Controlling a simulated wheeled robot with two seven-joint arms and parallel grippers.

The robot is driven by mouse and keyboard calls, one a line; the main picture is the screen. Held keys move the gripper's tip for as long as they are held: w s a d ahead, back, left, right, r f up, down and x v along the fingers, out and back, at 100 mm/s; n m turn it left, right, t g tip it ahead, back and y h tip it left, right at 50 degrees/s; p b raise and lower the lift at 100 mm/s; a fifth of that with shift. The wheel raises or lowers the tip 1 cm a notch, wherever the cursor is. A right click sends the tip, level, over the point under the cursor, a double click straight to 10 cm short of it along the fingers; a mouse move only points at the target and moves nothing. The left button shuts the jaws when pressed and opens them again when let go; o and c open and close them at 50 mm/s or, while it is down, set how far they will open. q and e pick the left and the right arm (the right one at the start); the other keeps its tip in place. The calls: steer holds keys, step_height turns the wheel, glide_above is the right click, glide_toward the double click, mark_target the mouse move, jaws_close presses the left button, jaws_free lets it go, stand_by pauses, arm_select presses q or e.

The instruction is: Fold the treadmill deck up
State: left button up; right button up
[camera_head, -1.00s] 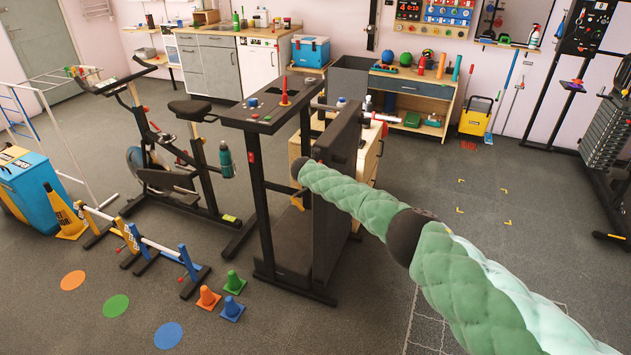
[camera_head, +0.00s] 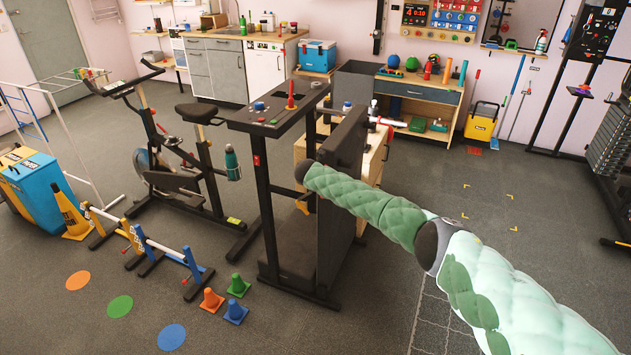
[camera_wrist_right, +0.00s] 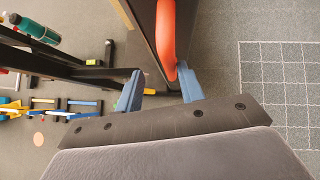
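The treadmill (camera_head: 262,140) stands mid-room, with a dark console on black uprights. Its deck (camera_head: 342,205) stands steeply upright behind the console, over a low base frame. My right arm reaches in from the lower right to the deck's near side; its gripper is hidden in the head view. In the right wrist view, the gripper (camera_wrist_right: 158,88) has its two blue fingertips apart. A red-orange handle (camera_wrist_right: 167,35) lies just beyond, close to the right fingertip, and is not clamped between them. Whether the fingertip touches it I cannot tell. My left gripper is out of view.
An exercise bike (camera_head: 180,165) stands left of the treadmill. Small cones (camera_head: 236,312) and low hurdles (camera_head: 150,250) lie on the floor at front left. A wooden cabinet (camera_head: 375,160) is close behind the deck.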

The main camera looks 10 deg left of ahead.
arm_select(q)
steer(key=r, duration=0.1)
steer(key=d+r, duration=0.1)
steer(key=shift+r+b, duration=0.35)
arm_select(e)
steer(key=v, duration=0.4)
steer(key=shift+s+r, duration=0.1)
steer(key=shift+r, duration=0.1)
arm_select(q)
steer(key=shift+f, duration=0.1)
